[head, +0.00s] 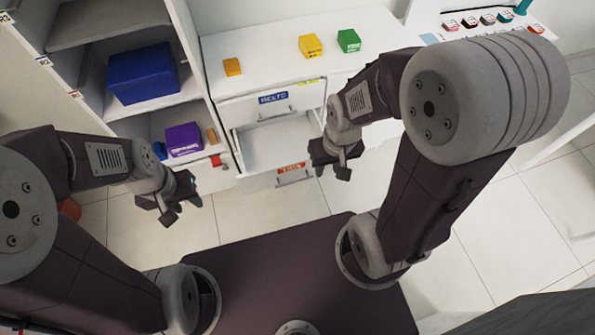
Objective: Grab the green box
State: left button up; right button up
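The green box (349,41) stands on the white top of the drawer unit (262,59), to the right of a yellow box (310,46). Nothing touches it. My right gripper (335,172) hangs in front of the drawer unit, below and apart from the green box in the picture. Its fingers are small and seen from above, and I cannot tell how far apart they are. My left gripper (183,208) is further left, over the floor near the shelf unit, with nothing visible in it. Its fingers appear spread.
An open drawer (270,147) juts out below the drawer unit's top. A small orange box (232,66) stands on the top at left. The open shelves hold a blue box (142,73) and a purple box (183,139). Several small items lie on a white surface (455,40) at right.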

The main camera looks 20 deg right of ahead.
aim_at(348, 40)
jog(key=i+l, duration=0.25)
jog(key=l, duration=0.15)
jog(key=i+l, duration=0.2)
jog(key=l, duration=0.2)
jog(key=i+l, duration=0.25)
jog(key=l, duration=0.15)
jog(key=i+l, duration=0.2)
jog(key=l, duration=0.15)
